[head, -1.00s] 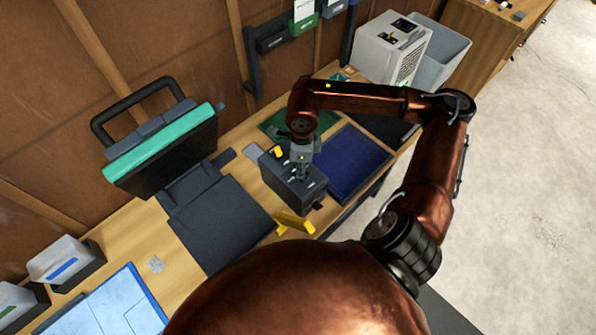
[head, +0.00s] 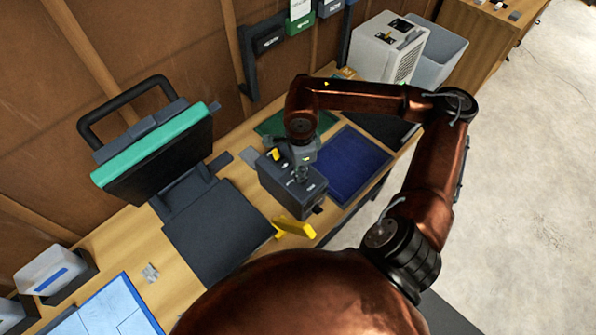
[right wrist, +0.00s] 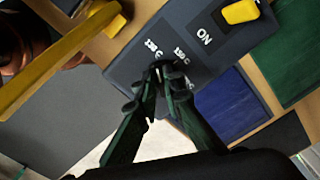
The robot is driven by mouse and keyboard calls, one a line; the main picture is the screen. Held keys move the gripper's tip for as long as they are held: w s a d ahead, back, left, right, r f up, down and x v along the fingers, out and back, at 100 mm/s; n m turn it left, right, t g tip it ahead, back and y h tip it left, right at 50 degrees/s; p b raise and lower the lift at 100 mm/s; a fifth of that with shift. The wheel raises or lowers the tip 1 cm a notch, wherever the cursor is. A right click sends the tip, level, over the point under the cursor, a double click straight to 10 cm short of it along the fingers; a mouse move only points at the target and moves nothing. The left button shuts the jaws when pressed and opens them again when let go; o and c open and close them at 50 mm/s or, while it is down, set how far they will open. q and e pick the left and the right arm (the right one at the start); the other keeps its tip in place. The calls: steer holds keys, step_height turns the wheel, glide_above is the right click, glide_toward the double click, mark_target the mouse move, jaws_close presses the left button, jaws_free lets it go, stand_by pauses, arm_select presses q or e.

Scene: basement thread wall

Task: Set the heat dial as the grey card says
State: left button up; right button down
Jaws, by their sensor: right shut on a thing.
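The dark control box (head: 290,187) stands on the bench, with white printing and a yellow switch (head: 275,154) on its top. My right gripper (head: 301,176) points down onto that top. In the right wrist view, its fingertips (right wrist: 163,80) are closed together on the box face (right wrist: 205,55) among small temperature labels, beside the word ON and the yellow switch (right wrist: 240,12). They are shut on the heat dial, which they almost wholly hide, so its setting cannot be read. A small grey card (head: 250,157) lies behind the box; its text is unreadable. My left gripper is out of view.
The heat press (head: 150,150), teal and black, stands open left of the box. A yellow piece (head: 295,227) sits at the box's near side. A blue mat (head: 345,166) lies to the right. A white machine (head: 385,50) and a grey bin (head: 438,55) stand farther back.

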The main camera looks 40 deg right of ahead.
steer(key=shift+s+f, duration=0.1)
steer(key=shift+f, duration=0.05)
steer(key=c, duration=2.1)
jaws_free()
steer(key=shift+d, duration=0.1)
steer(key=shift+o, duration=0.3)
steer(key=shift+r, duration=0.2)
step_height(320, 180, up, 12)
steer(key=shift+w, duration=0.2)
